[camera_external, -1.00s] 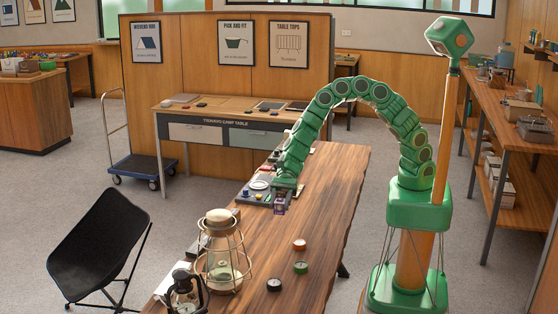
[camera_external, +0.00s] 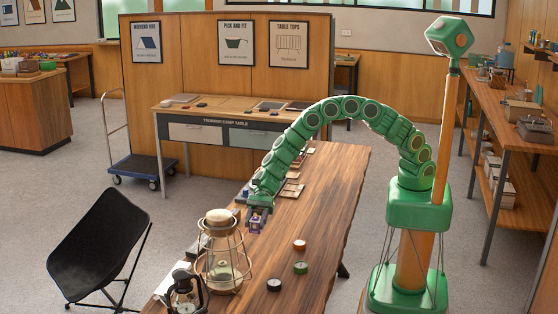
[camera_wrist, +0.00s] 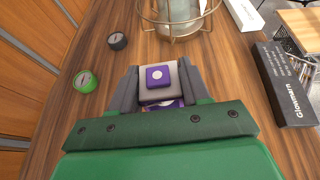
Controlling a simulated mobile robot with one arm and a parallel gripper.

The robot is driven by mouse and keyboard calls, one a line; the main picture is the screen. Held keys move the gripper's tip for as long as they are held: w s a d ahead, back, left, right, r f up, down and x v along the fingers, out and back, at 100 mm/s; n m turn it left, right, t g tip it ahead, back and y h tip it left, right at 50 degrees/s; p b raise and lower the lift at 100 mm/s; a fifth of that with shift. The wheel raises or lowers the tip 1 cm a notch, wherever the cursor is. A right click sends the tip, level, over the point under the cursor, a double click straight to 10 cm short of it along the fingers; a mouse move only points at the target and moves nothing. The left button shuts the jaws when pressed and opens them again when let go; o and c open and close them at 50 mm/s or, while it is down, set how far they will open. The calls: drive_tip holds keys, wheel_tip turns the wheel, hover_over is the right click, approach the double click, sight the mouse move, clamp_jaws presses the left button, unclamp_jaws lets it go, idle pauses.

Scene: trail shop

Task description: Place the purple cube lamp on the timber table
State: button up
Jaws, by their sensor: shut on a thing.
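The purple cube lamp (camera_external: 254,226) is held in my gripper (camera_external: 256,212) over the timber table (camera_external: 318,205). In the wrist view the lamp (camera_wrist: 158,76) shows a purple top with a white dot, and my gripper (camera_wrist: 157,88) is shut on it with a grey finger on each side. In the external view the lamp hangs just below the fingers, near the table's left edge and behind the large lantern. I cannot tell whether its underside touches the wood.
A large caged lantern (camera_external: 222,254) and a smaller dark lantern (camera_external: 184,294) stand at the table's near end. Red (camera_external: 299,245), green (camera_external: 301,267) and black (camera_external: 274,285) round items lie to the right. A black box (camera_wrist: 284,84) lies beside the lantern. Wood between is bare.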

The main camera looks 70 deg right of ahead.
drive_tip(key=shift+w+a+f, duration=0.45)
drive_tip(key=shift+f, duration=0.35)
drive_tip(key=shift+w+a+f, duration=0.4)
drive_tip(key=shift+w+f, duration=0.05)
drive_tip(key=shift+f, duration=0.35)
drive_tip(key=shift+w+a+f, duration=0.45)
drive_tip(key=shift+f, duration=1.6)
drive_tip(key=shift+f, duration=0.15)
drive_tip(key=o, duration=1.1)
drive_tip(key=v, duration=0.6)
drive_tip(key=shift+w, duration=0.2)
drive_tip(key=shift+v, duration=0.85)
